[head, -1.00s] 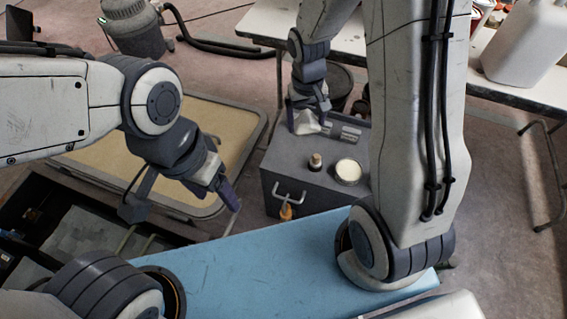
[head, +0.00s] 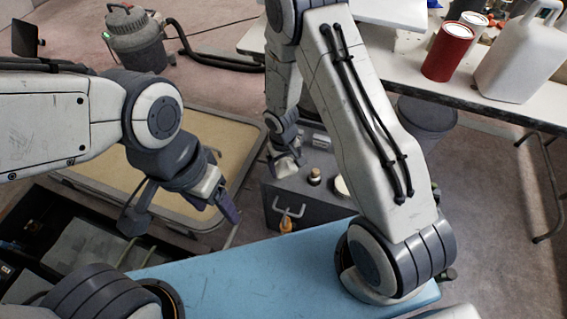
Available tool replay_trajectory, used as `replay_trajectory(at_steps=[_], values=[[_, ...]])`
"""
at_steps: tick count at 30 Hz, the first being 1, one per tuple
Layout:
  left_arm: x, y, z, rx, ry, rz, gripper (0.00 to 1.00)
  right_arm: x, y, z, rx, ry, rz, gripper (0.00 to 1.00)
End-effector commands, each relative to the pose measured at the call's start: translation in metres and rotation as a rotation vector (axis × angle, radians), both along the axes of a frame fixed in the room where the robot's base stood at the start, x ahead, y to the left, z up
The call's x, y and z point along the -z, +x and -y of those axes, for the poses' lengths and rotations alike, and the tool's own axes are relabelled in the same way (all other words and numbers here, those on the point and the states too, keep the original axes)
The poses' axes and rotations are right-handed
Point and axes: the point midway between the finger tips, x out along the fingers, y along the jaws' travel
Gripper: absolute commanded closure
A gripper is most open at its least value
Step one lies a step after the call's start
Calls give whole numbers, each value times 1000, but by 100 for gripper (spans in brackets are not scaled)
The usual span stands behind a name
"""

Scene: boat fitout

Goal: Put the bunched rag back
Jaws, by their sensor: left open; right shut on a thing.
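The bunched rag (head: 286,169) is a small white lump at the left end of the grey box's top. My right gripper (head: 284,160) comes down from above and is shut on the rag; its fingertips are partly hidden by the wrist. I cannot tell whether the rag touches the box top. My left gripper (head: 228,205) is open and empty, pointing down to the left of the grey box (head: 268,205), above the rim of the tan-topped tray.
A small dark-capped bottle (head: 314,176) and a pale round tin (head: 342,187), partly behind my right arm, stand on the box. The blue surface (head: 240,270) in front is clear. A red can (head: 447,52) and white jug (head: 518,55) stand on the table behind.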

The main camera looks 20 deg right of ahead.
Motion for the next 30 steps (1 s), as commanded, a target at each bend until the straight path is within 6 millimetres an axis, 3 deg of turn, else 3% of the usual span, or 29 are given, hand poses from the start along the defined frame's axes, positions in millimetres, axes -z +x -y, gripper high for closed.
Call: replay_trajectory(at_steps=[3,8,11,19,30], values=[[-6,0,0,0,0,0,32,14,22,3,2,0,0,95],[-5,0,0,0,0,0,32,23,37,5,1,0,0,95],[-4,0,0,0,0,0,32,27,39,5,0,0,0,95],[5,0,0,0,0,0,32,63,39,5,0,0,-1,95],[8,0,0,0,0,0,32,68,39,5,0,0,0,95]])
